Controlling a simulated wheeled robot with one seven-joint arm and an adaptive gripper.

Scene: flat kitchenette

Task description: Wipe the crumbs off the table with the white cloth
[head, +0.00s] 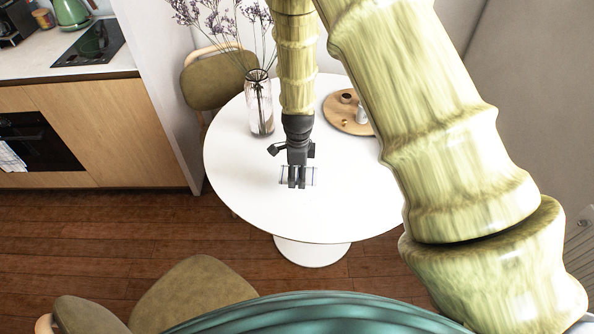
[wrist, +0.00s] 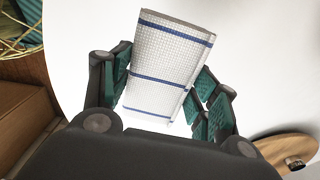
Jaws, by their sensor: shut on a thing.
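My gripper (head: 297,183) is over the round white table (head: 240,165), left of its middle and pointing down. In the wrist view its dark and green fingers (wrist: 163,82) are shut on the white cloth (wrist: 172,48). The cloth is a folded, waffle-textured block with blue stripes. In the head view, parts of the cloth (head: 312,176) show beside the fingertips, low over the tabletop. I cannot tell whether it touches the table. I make out no crumbs in either view; the gripper, cloth and arm hide part of the tabletop.
A glass vase (head: 259,108) with dried purple flowers stands on the table's back left. A round wooden tray (head: 340,119) with small items lies at the back right, partly behind my arm. Chairs (head: 190,292) stand at the front left and behind the table. The table's front left is clear.

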